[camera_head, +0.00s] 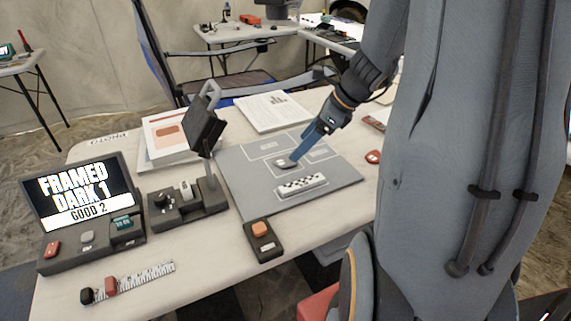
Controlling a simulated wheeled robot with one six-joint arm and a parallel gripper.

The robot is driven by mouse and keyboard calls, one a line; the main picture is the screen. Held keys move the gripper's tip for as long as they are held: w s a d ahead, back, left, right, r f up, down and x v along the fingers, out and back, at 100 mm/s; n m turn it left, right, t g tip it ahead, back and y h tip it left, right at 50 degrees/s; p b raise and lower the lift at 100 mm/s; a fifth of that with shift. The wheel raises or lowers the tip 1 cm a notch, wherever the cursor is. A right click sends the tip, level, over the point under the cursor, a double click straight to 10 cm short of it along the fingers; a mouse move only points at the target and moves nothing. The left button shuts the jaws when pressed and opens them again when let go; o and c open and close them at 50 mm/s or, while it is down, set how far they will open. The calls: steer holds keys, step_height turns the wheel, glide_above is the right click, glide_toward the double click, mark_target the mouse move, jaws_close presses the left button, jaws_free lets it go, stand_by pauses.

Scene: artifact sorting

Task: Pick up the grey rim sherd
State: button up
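A small pale grey piece (283,164), which looks like the grey rim sherd, lies on the grey mat (340,192) inside a white-outlined area. My gripper (297,159) reaches down from the upper right. Its blue fingers end right at the sherd's right side, and they overlap in this view. I cannot tell whether they touch the sherd or are closed on it. The sherd's far right edge is partly hidden by the fingertips.
A camera on a stand (206,130) rises left of the mat. A screen (85,192), an orange-button box (262,241) and papers (272,111) surround it. A red item (373,156) sits at right.

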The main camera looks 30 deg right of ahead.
mark_target(285, 160)
steer(key=x, duration=0.6)
steer(key=shift+w+a+r+b, duration=0.1)
steer(key=shift+w+a+b, duration=0.1)
steer(key=shift+b, duration=0.15)
steer(key=c, duration=1.1)
